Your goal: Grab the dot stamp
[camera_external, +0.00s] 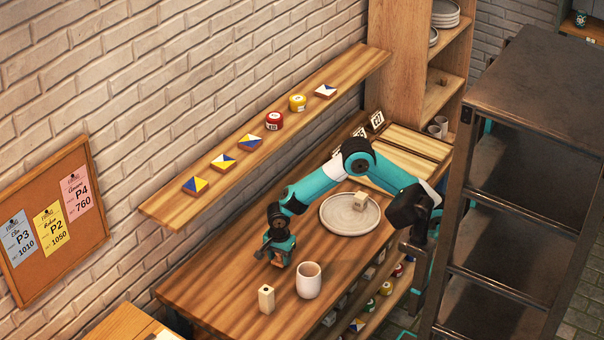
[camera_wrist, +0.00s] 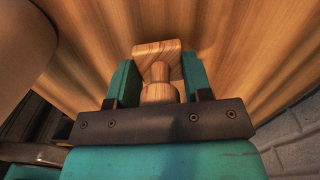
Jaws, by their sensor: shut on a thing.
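My gripper (camera_wrist: 160,82) is shut on the wooden handle of a stamp (camera_wrist: 158,92), with one teal finger on each side. The stamp has a rounded knob and a flat wooden block (camera_wrist: 150,50) beyond it. Its printing face is hidden, so I cannot tell its pattern. In the external view my gripper (camera_external: 281,256) points down over the table, left of the white cup, with a bit of the wooden stamp (camera_external: 277,263) below it. I cannot tell whether the stamp touches the table.
A pale cup (camera_external: 309,285) stands close to the right of my gripper, and a small upright wooden block (camera_external: 266,299) stands in front. A grey plate (camera_external: 338,228) farther back carries a small pale block (camera_external: 361,200). A wall shelf (camera_external: 340,77) holds paint pots and tiles. A dark rack (camera_external: 535,60) stands right.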

